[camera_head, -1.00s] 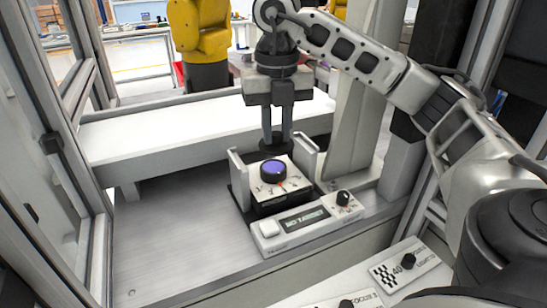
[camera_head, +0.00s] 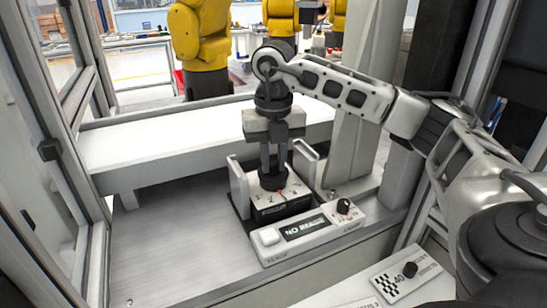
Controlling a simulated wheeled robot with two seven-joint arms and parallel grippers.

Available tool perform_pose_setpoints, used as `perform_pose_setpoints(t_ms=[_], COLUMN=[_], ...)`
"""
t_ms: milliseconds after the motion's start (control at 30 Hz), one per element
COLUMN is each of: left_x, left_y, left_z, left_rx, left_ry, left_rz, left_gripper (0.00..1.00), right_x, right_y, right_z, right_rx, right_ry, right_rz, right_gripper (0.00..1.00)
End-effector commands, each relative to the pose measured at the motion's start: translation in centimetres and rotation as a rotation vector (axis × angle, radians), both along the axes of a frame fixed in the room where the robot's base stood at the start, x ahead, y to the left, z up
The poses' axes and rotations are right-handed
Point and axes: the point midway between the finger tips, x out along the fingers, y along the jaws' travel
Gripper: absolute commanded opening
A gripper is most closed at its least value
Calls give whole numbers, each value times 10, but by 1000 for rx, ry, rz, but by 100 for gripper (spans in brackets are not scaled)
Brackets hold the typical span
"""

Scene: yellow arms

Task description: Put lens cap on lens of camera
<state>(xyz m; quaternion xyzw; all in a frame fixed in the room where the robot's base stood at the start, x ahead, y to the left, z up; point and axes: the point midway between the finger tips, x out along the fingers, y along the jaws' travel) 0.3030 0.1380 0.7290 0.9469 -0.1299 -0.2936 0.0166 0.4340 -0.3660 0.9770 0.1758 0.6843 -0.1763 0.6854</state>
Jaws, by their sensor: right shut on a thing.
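The camera (camera_head: 283,203) is a white-topped box with a black body, seated between two upright light handles. My right gripper (camera_head: 273,165) points straight down over it and is shut on the dark round lens cap (camera_head: 273,181). The cap is at the lens on the camera's top and covers it, so the purple lens glass is hidden. Whether the cap is fully seated cannot be told from this angle. My left gripper is out of view.
A control panel (camera_head: 306,233) with a white button, a display and a black knob sits in front of the camera. A white bench (camera_head: 180,140) runs behind it. The metal floor at left is clear. A yellow robot arm (camera_head: 199,45) stands farther back.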

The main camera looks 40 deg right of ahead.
Motion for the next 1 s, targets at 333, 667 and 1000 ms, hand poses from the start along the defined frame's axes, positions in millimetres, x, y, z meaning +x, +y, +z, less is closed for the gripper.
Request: perform_pose_setpoints(t_ms=[333, 667, 1000], left_x=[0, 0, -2], left_y=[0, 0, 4], left_z=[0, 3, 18], left_rx=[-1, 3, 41], left_ry=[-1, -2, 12], left_rz=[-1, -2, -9], left_gripper=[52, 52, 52], right_x=[0, 1, 0], right_y=[0, 0, 0], right_z=[-1, 38, 111], right_rx=[0, 1, -1], right_ry=[0, -5, -3], right_rz=[0, 0, -1], right_gripper=[41, 41, 41])
